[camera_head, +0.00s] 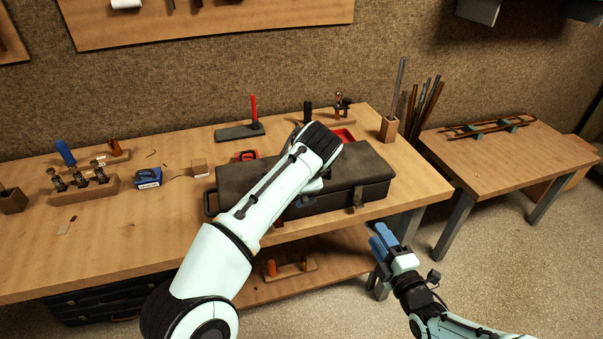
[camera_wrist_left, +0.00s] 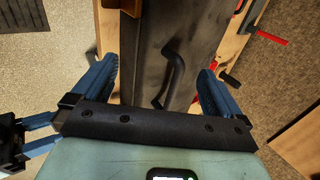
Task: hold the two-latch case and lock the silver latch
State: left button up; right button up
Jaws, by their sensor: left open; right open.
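The dark two-latch case (camera_head: 358,170) lies shut-looking on the workbench, partly covered by my left arm. One latch (camera_head: 357,196) shows on its front face at the right. Its colour and whether it is locked are too small to tell. The area of the other latch is mostly behind my arm. In the left wrist view, my open left gripper (camera_wrist_left: 157,88) has its blue fingers apart, with the case's dark handle (camera_wrist_left: 176,75) between them in the picture; contact cannot be told. My right gripper (camera_head: 380,240) is open and empty, in front of the bench edge, below and right of the case.
A wooden block with rods (camera_head: 389,129) is at the back right. A blue box (camera_head: 148,178) and a valve holder (camera_head: 84,188) are at the left. The bench's front left is mostly clear. A side table (camera_head: 510,155) stands right.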

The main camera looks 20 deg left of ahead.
pick_arm(q)
jog(key=x, duration=0.5)
jog(key=shift+w+a+f, duration=0.1)
jog(key=shift+w+f, duration=0.1)
jog(key=shift+f, duration=0.15)
jog(key=shift+c, duration=0.3)
grip_shut()
pick_arm(e)
jog(key=shift+a+r, duration=0.1)
jog(key=shift+a, duration=0.05)
grip_shut()
jog(key=w+a+r+m+t+h, duration=0.1)
jog(key=a+r+m+t+h, duration=0.1)
jog(key=a+m+t+h, duration=0.5)
pick_arm(q)
jog(key=shift+a+f, duration=0.1)
jog(key=shift+s, duration=0.1)
pick_arm(e)
jog(key=s+a+f+g+h, duration=0.2)
jog(key=s+a+g+h, duration=0.2)
jog(key=s+a+h, duration=0.2)
jog(key=shift+s+a+f+m+g+h, duration=0.35)
jog(key=shift+s+a, duration=0.1)
jog(key=shift+a, duration=0.15)
